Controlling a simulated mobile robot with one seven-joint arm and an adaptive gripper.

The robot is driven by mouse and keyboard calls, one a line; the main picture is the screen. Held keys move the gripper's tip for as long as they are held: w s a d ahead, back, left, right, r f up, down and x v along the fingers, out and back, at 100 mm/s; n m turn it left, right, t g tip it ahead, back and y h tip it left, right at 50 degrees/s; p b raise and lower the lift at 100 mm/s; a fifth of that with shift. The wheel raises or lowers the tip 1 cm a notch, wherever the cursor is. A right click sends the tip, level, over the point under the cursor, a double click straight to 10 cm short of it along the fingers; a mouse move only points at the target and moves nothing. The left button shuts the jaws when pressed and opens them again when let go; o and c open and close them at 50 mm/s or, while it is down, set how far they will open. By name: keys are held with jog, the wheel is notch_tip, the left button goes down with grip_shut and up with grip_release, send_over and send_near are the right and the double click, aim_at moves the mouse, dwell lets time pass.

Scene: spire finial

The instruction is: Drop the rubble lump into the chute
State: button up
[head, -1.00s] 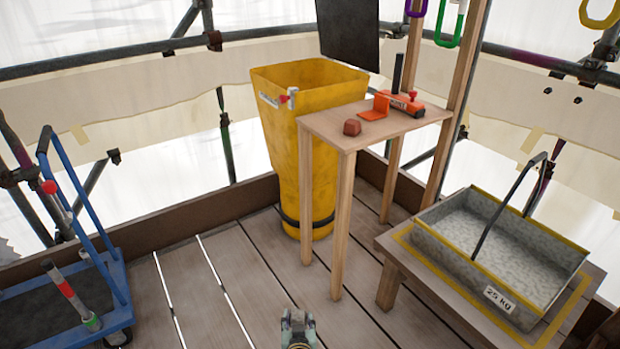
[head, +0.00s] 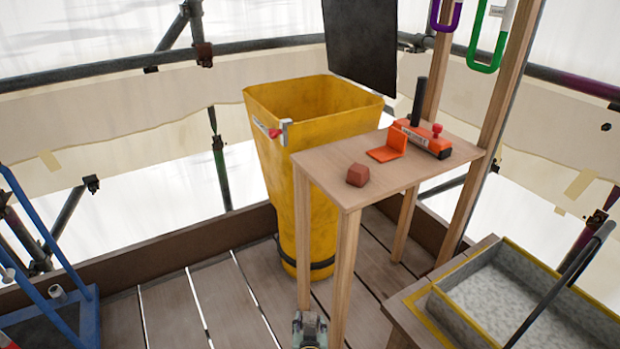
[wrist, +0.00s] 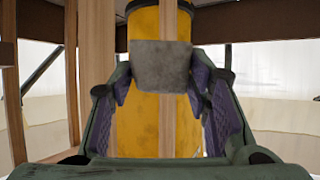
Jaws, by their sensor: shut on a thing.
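My gripper (wrist: 162,92) is shut on a grey, rough-faced block, which I take to be the rubble lump (wrist: 161,66). The lump sits between the purple finger pads in the wrist view. In the head view my gripper (head: 310,322) shows low at the bottom edge, and the lump is hard to make out there. The yellow chute (head: 270,165) stands upright ahead with its wide mouth open at the top. My gripper is well below that mouth and in front of the chute. In the wrist view the chute (wrist: 143,125) is behind the lump, partly hidden by a wooden post.
A wooden stand (head: 330,160) is close against the chute's right side, bearing a reddish lump (head: 357,174) and an orange tool (head: 424,138). A dark panel (head: 360,45) hangs behind the mouth. A grey tray (head: 520,300) is at right, a blue trolley (head: 65,325) at left.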

jog(key=shift+s, duration=0.1)
jog(key=shift+s+a, duration=0.1)
jog(key=shift+s, duration=0.75)
